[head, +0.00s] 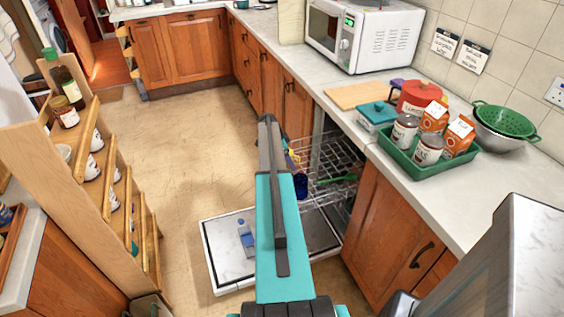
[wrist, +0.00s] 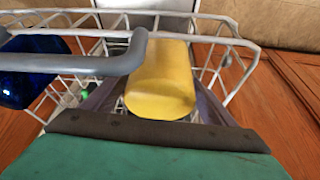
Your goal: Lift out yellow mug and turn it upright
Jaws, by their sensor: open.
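The yellow mug (wrist: 160,82) shows large in the wrist view, inside the white wire rack (wrist: 235,42) of the dishwasher. It shows a smooth rounded side and a closed end towards me; I see no opening or handle. My gripper (wrist: 160,100) is open, with grey fingers on either side of the mug's near part; I cannot tell whether they touch it. A grey bent bar crosses at the mug's upper left. In the head view my gripper (head: 268,122) reaches over the rack and hides most of the mug.
A dark blue glass-like item (wrist: 34,70) sits in the rack left of the mug, also visible in the head view (head: 300,185). A green tray (head: 440,168) stands on the counter.

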